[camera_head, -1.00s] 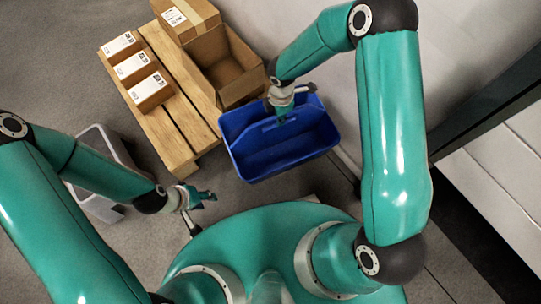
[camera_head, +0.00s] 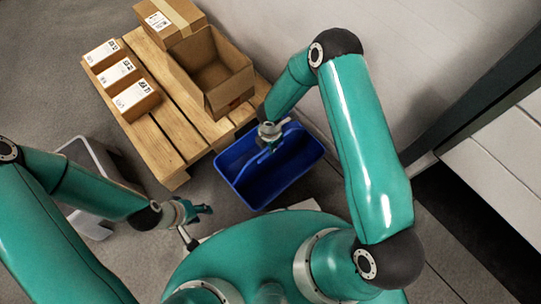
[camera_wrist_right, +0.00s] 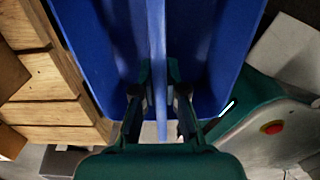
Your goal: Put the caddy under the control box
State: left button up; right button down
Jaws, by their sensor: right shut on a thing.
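The caddy is a blue open tray with a raised central divider handle. It shows in the head view (camera_head: 300,172), beside the pallet, and fills much of the right wrist view (camera_wrist_right: 225,50). My right gripper (camera_head: 268,146) is shut on the caddy's handle, with one finger on each side of it in the right wrist view (camera_wrist_right: 160,95). I cannot tell whether the caddy touches the floor. My left gripper (camera_head: 203,211) is away from the caddy, at its lower left, and holds nothing I can see; its jaw opening is unclear. I cannot make out the control box.
A wooden pallet (camera_head: 170,130) left of the caddy carries small labelled boxes (camera_head: 135,98), an open carton (camera_head: 235,85) and a closed carton (camera_head: 168,18). A grey bin (camera_head: 85,160) stands at left. A pale wall and dark-framed white panels (camera_head: 505,145) are at right.

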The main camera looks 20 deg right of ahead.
jog(key=shift+f+b, duration=0.9)
jog(key=shift+f, duration=2.05)
jog(key=c, duration=1.2)
grip_release()
jog(key=shift+f, duration=0.1)
